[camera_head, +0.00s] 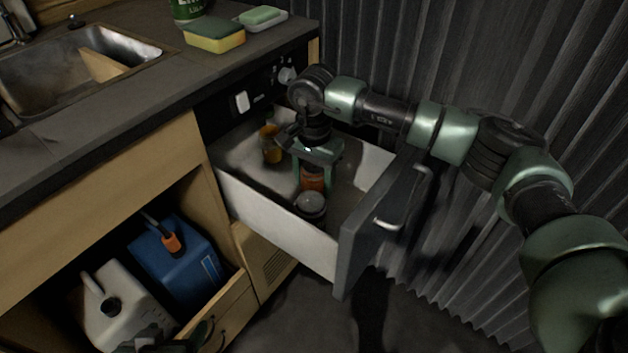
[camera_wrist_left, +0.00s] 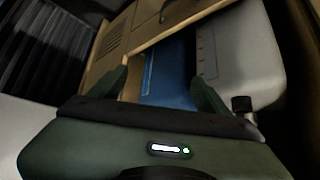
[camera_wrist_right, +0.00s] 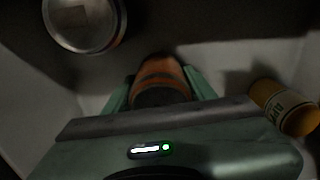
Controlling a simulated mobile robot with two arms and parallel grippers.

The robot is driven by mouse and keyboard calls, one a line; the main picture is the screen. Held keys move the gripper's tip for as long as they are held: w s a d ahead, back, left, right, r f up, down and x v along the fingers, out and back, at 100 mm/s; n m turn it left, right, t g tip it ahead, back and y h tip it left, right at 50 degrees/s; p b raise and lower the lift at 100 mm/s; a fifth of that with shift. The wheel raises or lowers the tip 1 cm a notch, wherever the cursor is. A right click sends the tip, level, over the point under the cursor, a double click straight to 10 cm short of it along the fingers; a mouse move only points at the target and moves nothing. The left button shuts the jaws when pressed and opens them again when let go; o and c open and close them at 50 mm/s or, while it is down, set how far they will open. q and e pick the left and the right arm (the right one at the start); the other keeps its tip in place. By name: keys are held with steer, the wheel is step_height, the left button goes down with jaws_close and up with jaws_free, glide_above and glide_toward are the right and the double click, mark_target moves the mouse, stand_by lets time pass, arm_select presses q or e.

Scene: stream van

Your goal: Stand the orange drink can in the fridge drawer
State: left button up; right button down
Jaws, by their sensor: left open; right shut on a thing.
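The orange drink can (camera_head: 312,179) is inside the open fridge drawer (camera_head: 272,222), looking roughly upright. My right gripper (camera_head: 316,170) reaches down into the drawer and is shut on it. The can also shows between the fingers in the right wrist view (camera_wrist_right: 160,78). I cannot tell whether its base touches the drawer floor. My left gripper (camera_wrist_left: 165,88) is open and empty, in front of the lower cupboard. Only part of it shows at the bottom of the head view (camera_head: 180,341).
A grey-topped tin (camera_head: 310,204) stands near the can, towards the drawer's front. A yellow-orange container (camera_head: 271,147) is at the back left. A blue container (camera_head: 180,260) and a pale jug (camera_head: 122,300) fill the lower cupboard. The corrugated wall (camera_head: 450,70) is close behind my right arm.

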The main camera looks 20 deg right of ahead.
arm_select(q)
steer(key=shift+w, duration=0.1)
arm_select(e)
steer(key=shift+f, duration=0.1)
steer(key=c, duration=0.5)
jaws_free()
arm_select(q)
steer(key=shift+w+d+r, duration=0.1)
steer(key=shift+w+r, duration=0.1)
arm_select(e)
step_height(320, 180, up, 11)
steer(key=shift+f+p, duration=0.1)
steer(key=shift+p, duration=0.95)
arm_select(q)
steer(key=s+a+f+g, duration=0.1)
steer(key=s+g, duration=0.1)
steer(key=s, duration=0.2)
steer(key=s+a+f+g+y, duration=0.1)
steer(key=s+a+g, duration=0.1)
steer(key=s, duration=0.3)
steer(key=shift+f, duration=0.35)
arm_select(e)
steer(key=shift+r, duration=0.7)
arm_select(q)
steer(key=shift+s, duration=0.1)
